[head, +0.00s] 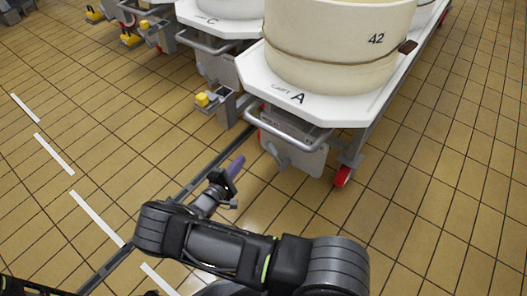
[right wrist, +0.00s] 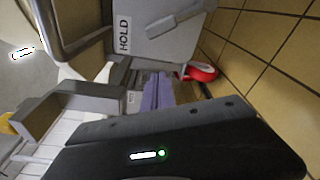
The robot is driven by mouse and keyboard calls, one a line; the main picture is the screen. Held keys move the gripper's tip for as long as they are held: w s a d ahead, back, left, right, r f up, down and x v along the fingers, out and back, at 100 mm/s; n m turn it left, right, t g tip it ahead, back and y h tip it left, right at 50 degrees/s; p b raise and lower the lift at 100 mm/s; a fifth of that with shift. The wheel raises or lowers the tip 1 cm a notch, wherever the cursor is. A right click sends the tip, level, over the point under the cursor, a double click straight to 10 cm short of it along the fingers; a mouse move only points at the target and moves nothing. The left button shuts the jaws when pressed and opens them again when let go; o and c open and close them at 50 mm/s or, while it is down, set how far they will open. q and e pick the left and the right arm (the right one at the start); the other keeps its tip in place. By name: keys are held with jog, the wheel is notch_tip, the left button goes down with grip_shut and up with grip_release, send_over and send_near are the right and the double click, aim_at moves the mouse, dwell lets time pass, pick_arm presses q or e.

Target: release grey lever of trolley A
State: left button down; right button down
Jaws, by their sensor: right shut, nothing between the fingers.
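Trolley A (head: 340,108) has a white deck with a black letter A and carries a cream vat (head: 335,40) marked 42. On its grey front panel, below the tubular handle, sits the grey lever (head: 281,157). In the right wrist view the lever (right wrist: 176,19) lies at a slant across the panel, beside a HOLD label. My right gripper (head: 235,166), with purple fingers, is shut and empty, in front of and to the left of the panel. Its fingers (right wrist: 158,92) point toward the trolley's underside, apart from the lever. My left gripper is not in view.
A red wheel (head: 342,176) is under the right corner. Trolley C (head: 215,22) stands behind on the left. A dark floor rail runs beneath my arm. The tiled floor at right is clear.

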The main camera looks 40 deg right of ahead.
aim_at(275, 156)
jog(key=shift+d, duration=0.15)
jog(key=d+r+b, duration=0.1)
jog(key=d+b, duration=0.2)
jog(key=d, duration=0.6)
dwell(0.4)
jog(key=shift+w, duration=0.1)
